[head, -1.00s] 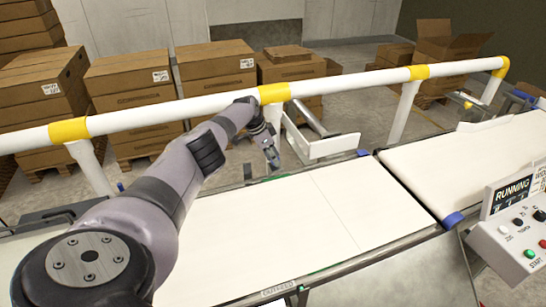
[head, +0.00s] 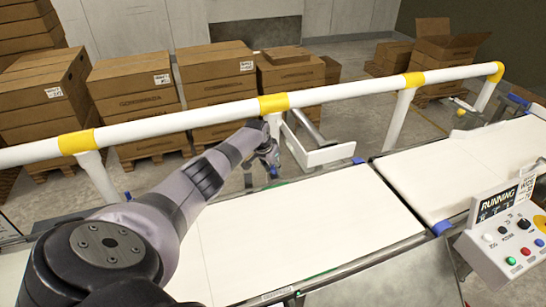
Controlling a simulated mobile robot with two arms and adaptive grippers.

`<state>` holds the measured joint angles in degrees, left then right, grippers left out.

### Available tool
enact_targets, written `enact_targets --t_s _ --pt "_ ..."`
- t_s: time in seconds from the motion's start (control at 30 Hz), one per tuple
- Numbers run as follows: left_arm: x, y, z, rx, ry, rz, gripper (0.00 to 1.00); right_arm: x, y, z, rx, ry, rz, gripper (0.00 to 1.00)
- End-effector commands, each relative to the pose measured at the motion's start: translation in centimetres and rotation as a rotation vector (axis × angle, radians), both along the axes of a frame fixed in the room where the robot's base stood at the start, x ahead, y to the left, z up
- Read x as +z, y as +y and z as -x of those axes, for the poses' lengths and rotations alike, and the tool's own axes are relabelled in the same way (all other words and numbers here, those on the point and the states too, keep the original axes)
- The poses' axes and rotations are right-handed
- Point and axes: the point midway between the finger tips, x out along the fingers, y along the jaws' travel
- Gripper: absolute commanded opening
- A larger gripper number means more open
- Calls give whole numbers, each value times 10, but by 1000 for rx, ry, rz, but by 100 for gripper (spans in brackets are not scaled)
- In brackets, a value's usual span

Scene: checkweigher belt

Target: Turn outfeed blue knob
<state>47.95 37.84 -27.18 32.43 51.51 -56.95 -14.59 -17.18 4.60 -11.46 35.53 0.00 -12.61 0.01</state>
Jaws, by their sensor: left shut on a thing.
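My left arm reaches across the white outfeed belt (head: 320,225) to its far edge. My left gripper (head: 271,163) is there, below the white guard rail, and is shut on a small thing. That thing is mostly hidden by the fingers; a bluish bit shows at the fingertips, which fits the outfeed blue knob, but its turn angle cannot be told. Other small blue parts sit at the belt joint, a far one (head: 358,160) and a near one (head: 441,228). My right gripper is not in view.
A white guard rail (head: 345,92) with yellow bands runs behind the belt, close over my gripper. A white bracket (head: 320,155) stands just right of the gripper. A control panel (head: 500,255) with a RUNNING display is at the right. Stacked cartons (head: 215,85) stand behind the rail.

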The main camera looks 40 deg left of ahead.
Motion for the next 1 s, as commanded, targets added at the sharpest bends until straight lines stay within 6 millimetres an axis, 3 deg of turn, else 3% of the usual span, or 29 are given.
enact_targets --t_s 0.4,0.9,0.93,1.0 --pt "1 -1 0 173 0 0 0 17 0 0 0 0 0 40" --pt "0 -1 0 191 0 0 0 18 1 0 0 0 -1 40" --pt "0 -1 0 191 0 0 27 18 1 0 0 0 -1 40" --pt "0 -1 0 191 0 0 32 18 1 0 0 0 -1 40"
